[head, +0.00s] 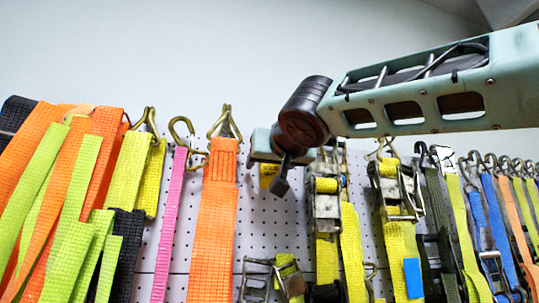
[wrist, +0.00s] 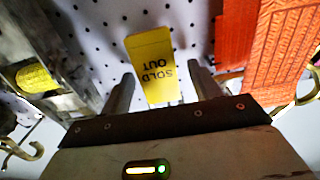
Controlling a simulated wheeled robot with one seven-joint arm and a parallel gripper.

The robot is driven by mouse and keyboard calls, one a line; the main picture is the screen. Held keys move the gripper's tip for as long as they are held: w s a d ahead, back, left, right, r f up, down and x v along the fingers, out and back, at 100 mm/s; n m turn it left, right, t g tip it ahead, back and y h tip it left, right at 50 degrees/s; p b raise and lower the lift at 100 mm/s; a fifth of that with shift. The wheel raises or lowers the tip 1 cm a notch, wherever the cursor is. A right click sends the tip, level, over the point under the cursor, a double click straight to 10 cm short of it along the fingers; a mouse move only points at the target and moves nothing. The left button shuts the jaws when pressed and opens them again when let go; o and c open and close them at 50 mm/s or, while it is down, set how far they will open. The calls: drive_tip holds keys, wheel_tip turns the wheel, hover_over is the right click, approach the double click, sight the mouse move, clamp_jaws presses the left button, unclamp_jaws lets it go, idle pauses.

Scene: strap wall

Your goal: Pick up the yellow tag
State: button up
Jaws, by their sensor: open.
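The yellow tag (wrist: 152,66) hangs in front of the white pegboard and reads "SOLD OUT", upside down in the wrist view. In the head view the yellow tag (head: 268,175) shows just below the pale part of my wrist, partly hidden. My gripper (wrist: 160,84) is open, with one finger on each side of the tag's lower part in the wrist view. I cannot tell whether either finger touches it. In the head view my gripper (head: 281,186) is in front of the pegboard, and its fingers are only partly visible.
An orange strap (head: 213,230) hangs left of my gripper, and a metal ratchet buckle (head: 326,205) with yellow webbing hangs close on its right. Several straps crowd both sides of the pegboard (head: 262,225). Bare pegboard shows below my gripper.

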drive_tip(key=c, duration=1.1)
